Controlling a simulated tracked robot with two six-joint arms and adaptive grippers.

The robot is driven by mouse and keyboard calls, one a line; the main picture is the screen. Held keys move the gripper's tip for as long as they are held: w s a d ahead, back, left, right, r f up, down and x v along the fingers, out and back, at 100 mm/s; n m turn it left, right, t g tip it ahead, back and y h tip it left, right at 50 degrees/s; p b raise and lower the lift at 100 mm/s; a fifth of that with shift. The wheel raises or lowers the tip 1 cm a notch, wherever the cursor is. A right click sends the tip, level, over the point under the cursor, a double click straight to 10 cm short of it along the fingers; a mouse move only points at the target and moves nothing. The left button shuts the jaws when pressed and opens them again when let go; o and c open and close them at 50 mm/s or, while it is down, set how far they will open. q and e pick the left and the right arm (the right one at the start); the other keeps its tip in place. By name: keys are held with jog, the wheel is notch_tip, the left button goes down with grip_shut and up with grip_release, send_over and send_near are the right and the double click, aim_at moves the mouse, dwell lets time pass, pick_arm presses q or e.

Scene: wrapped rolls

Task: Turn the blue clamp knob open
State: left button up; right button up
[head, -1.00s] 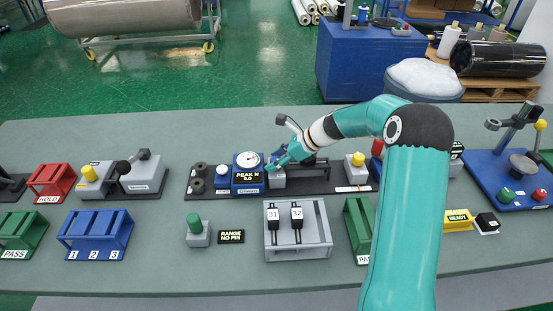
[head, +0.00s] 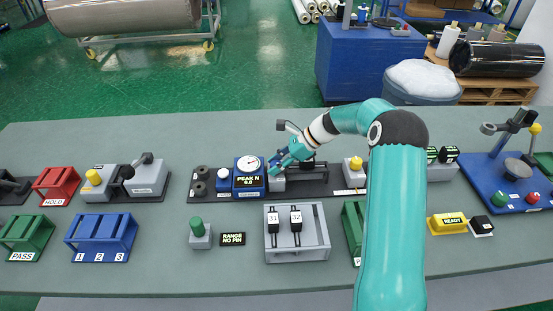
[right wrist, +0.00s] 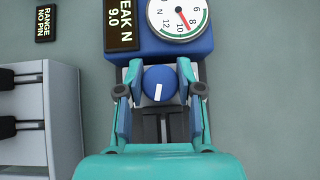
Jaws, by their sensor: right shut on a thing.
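The blue clamp knob (right wrist: 160,85) is round, with a white line that points down and slightly left in the right wrist view. It sits on a grey block (head: 277,184) beside the blue gauge box (head: 248,178). My right gripper (right wrist: 160,91) has one finger on each side of the knob and is shut on it. In the head view my right gripper (head: 280,162) reaches in from the right and covers the knob from sight. My left gripper is not in view.
The gauge display (right wrist: 123,22) reads PEAK N 9.0. A yellow-topped block (head: 354,171) stands to the right. A grey rack (head: 297,249) with two black pieces is in front. Bare table lies between them.

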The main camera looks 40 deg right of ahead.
aim_at(276, 163)
jog(key=n+g+y+p, duration=0.1)
jog(key=n+g+p, duration=0.1)
jog(key=n, duration=0.1)
jog(key=shift+n+y, duration=0.3)
jog(key=shift+n, duration=0.1)
jog(key=shift+n+g+y+p, duration=0.4)
jog(key=shift+n+g+p, duration=0.3)
jog(key=shift+n+g, duration=0.8)
jog(key=shift+n, duration=0.3)
jog(key=o, duration=1.2)
notch_tip(276, 163, up, 10)
jog(key=shift+f, duration=0.1)
